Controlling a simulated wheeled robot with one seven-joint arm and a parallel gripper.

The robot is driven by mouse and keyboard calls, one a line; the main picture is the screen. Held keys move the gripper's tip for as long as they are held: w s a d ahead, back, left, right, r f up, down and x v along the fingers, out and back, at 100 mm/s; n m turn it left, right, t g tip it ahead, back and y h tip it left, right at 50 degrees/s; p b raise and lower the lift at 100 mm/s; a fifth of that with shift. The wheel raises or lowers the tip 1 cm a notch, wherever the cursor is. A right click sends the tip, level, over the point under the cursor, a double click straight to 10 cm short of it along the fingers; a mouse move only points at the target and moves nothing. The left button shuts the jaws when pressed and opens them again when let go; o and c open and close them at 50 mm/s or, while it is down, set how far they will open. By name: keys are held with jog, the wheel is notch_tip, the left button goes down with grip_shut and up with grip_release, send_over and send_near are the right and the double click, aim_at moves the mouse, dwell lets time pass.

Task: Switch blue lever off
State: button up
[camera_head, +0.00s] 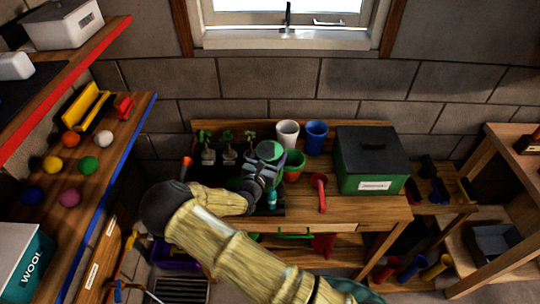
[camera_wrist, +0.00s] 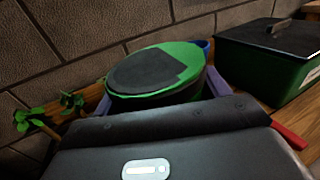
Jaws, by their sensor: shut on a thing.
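I cannot make out a blue lever in either view. My gripper (camera_head: 262,172) is over the wooden workbench, among the pots and seedlings. It is shut on a round green thing with a dark top, like a pot (camera_head: 270,151). In the wrist view this green thing (camera_wrist: 188,54) fills the middle, with a bluish finger on each side. My arm hides part of the bench. Small blue pieces (camera_head: 440,190) show on the low shelf at the right, but their kind is too small to tell.
A white cup (camera_head: 287,134), a blue cup (camera_head: 316,137) and a green pot (camera_head: 294,164) stand by my gripper. A red-handled tool (camera_head: 320,192) and a black-lidded green box (camera_head: 370,160) are right of them. Seedlings (camera_head: 228,150) are left. Shelves with coloured balls (camera_head: 88,166) border the left side.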

jog(key=shift+f, duration=0.35)
jog(key=o, duration=2)
jog(key=shift+o, duration=0.2)
jog(key=shift+s, duration=0.1)
jog(key=b+v, duration=0.3)
jog(key=v, duration=0.9)
jog(key=shift+b, duration=0.35)
